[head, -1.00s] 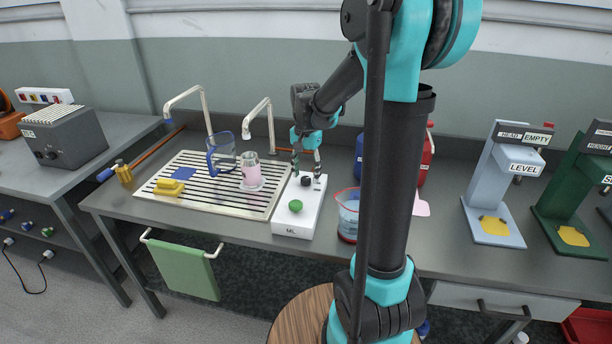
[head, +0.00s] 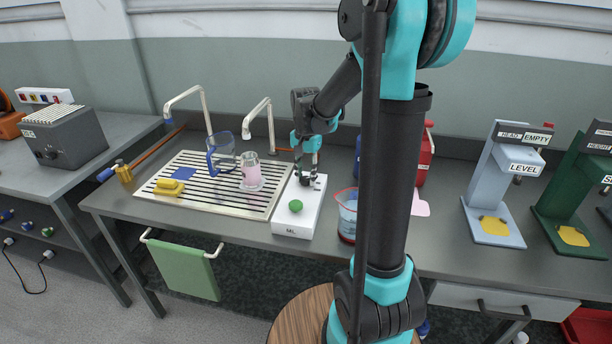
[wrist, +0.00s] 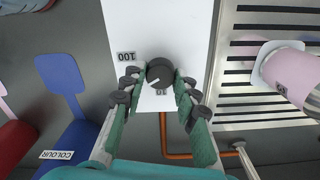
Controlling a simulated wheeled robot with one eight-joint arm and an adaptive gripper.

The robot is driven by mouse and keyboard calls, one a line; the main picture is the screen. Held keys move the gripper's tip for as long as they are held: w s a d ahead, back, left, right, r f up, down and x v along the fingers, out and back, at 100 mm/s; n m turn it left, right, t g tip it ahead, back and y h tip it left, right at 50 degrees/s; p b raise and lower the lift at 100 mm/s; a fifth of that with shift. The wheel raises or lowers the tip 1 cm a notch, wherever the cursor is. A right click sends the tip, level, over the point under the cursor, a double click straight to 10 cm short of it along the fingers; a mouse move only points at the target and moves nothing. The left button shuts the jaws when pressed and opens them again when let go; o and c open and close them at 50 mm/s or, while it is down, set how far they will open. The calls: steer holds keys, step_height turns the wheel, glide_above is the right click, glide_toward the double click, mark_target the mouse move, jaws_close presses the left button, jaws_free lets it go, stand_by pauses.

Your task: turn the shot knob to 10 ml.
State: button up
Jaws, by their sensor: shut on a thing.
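The shot knob (wrist: 159,73) is a round dark knob with a light pointer line, on top of the white dispenser box (head: 299,217) labelled ML. In the wrist view a "100" label (wrist: 126,56) sits beside the knob, and another label (wrist: 161,92), partly hidden, sits by its near edge. The pointer aims toward the lower left in that view. My gripper (wrist: 156,85) is shut on the knob, one finger on each side. In the head view my gripper (head: 306,180) is over the knob and mostly hides it. A green button (head: 295,206) is at the box's front.
A metal drainer (head: 215,204) with a pink-filled beaker (head: 251,172) stands left of the box. A jug of liquid (head: 348,215) stands close on its right. Blue and red containers (head: 425,160) are behind. Two taps rise at the back left.

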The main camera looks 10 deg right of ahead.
mark_target(306, 178)
steer(key=n, duration=0.5)
steer(key=shift+n, duration=0.3)
steer(key=n, duration=0.6)
steer(key=shift+a, duration=0.1)
steer(key=shift+n, duration=0.3)
steer(key=o, duration=1.2)
steer(key=shift+c, duration=0.2)
step_height(306, 178, up, 12)
steer(key=shift+s, duration=0.1)
